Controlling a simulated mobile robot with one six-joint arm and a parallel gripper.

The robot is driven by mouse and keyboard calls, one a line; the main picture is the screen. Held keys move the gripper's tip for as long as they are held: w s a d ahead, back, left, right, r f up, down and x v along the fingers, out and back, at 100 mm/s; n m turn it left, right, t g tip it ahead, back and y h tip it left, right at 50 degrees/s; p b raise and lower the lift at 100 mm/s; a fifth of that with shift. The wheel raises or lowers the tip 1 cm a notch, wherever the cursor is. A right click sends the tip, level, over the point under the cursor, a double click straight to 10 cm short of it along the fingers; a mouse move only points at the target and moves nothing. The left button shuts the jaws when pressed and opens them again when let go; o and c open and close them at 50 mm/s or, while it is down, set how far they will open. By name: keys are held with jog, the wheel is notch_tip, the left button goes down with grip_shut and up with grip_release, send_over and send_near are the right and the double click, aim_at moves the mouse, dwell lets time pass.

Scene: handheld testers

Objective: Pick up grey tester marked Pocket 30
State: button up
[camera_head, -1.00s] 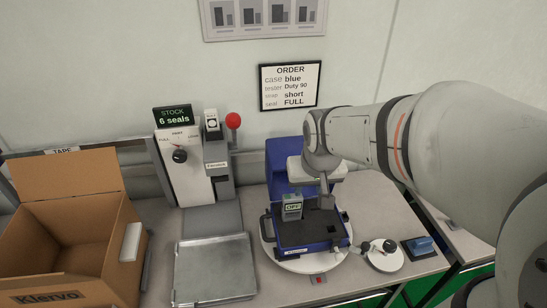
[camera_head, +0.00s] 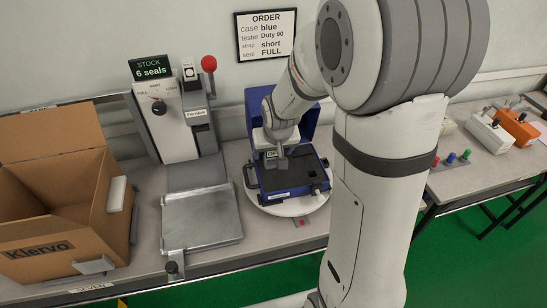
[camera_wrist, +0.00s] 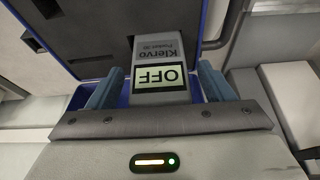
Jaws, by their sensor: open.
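The grey tester marked Klervo Pocket 30 (camera_wrist: 160,60) stands in the open blue case (camera_wrist: 212,22), with its screen reading OFF. It shows small in the head view (camera_head: 271,154), inside the case (camera_head: 265,188) on a white round turntable (camera_head: 310,205). My gripper (camera_wrist: 158,75) is open, with one finger on each side of the tester in the wrist view. A gap shows beside each finger. In the head view my gripper (camera_head: 280,140) is over the case, partly covering the tester.
An open cardboard box (camera_head: 60,215) and a metal tray (camera_head: 202,220) lie to the left. A seal machine (camera_head: 170,125) with a red knob stands behind the tray. More testers (camera_head: 515,127) lie on the right bench. The ORDER sign (camera_head: 266,34) hangs on the wall.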

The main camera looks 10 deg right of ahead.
jog(key=shift+f, duration=0.1)
jog(key=shift+c, duration=0.5)
jog(key=c, duration=1)
